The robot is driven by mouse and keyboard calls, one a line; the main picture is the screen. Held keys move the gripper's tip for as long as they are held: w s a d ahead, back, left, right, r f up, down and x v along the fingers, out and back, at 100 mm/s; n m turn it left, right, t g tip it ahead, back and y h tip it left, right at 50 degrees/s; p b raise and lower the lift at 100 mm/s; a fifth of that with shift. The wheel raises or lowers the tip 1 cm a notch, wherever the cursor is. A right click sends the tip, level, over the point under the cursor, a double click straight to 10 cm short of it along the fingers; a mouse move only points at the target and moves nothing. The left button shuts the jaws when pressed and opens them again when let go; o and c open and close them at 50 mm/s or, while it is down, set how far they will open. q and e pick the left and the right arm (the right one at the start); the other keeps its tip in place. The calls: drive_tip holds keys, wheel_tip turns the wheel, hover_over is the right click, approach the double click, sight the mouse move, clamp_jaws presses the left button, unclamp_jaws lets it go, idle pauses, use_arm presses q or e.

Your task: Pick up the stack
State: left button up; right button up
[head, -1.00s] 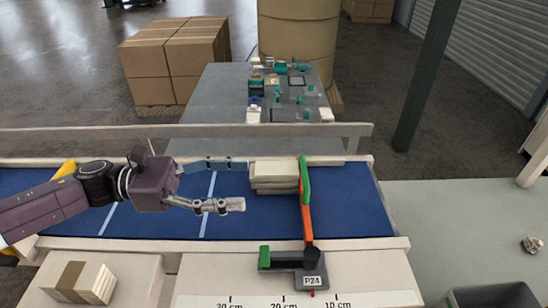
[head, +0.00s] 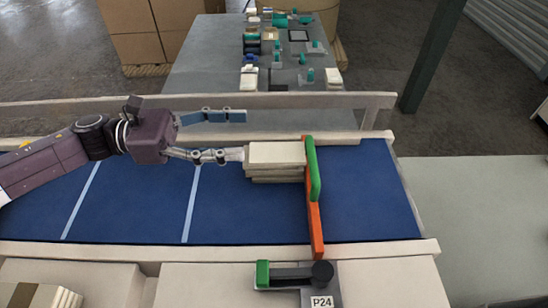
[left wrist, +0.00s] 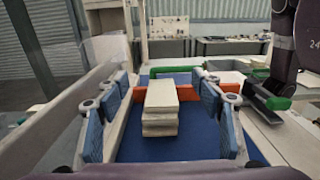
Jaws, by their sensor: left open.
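The stack (head: 276,155) is several pale cream slabs lying flat on the blue belt, slightly uneven at the edges. Its right end is at the orange and green stop arm (head: 313,190). My left gripper (head: 245,136) is open, pointing right, just left of the stack. In the head view its near finger tip is by the stack's left end and its far finger is beyond the stack's back edge. In the left wrist view the stack (left wrist: 160,108) sits ahead, between the open blue-padded fingers. My right gripper is not in view.
The blue belt (head: 130,200) has pale rails along both long sides. A green-tipped lever with a P24 label (head: 322,302) is at the front rail. A banded bundle (head: 40,297) lies front left. A grey table (head: 205,70) with small parts stands behind.

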use_arm(q)
drive_tip(key=b, duration=0.5)
approach(275, 150)
drive_tip(key=shift+s+d+f, duration=0.1)
drive_tip(key=shift+d+f, duration=0.1)
drive_tip(key=shift+d, duration=0.9)
drive_tip(key=shift+d+p, duration=0.3)
drive_tip(key=shift+p, duration=0.1)
drive_tip(key=d+p, duration=0.1)
drive_tip(key=d, duration=0.1)
drive_tip(key=d+p, duration=0.1)
drive_tip(key=d, duration=0.1)
drive_tip(key=d+p, duration=0.1)
drive_tip(key=d, duration=0.1)
drive_tip(key=shift+d+r, duration=0.2)
drive_tip(key=shift+r, duration=0.05)
drive_tip(key=shift+d+f+p, duration=0.15)
drive_tip(key=shift+d+p, duration=0.15)
drive_tip(key=shift+d, duration=0.1)
drive_tip(key=c, duration=1.3)
drive_tip(key=shift+a, duration=0.1)
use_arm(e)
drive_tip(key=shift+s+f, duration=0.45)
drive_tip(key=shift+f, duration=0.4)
use_arm(q)
drive_tip(key=shift+c, duration=0.2)
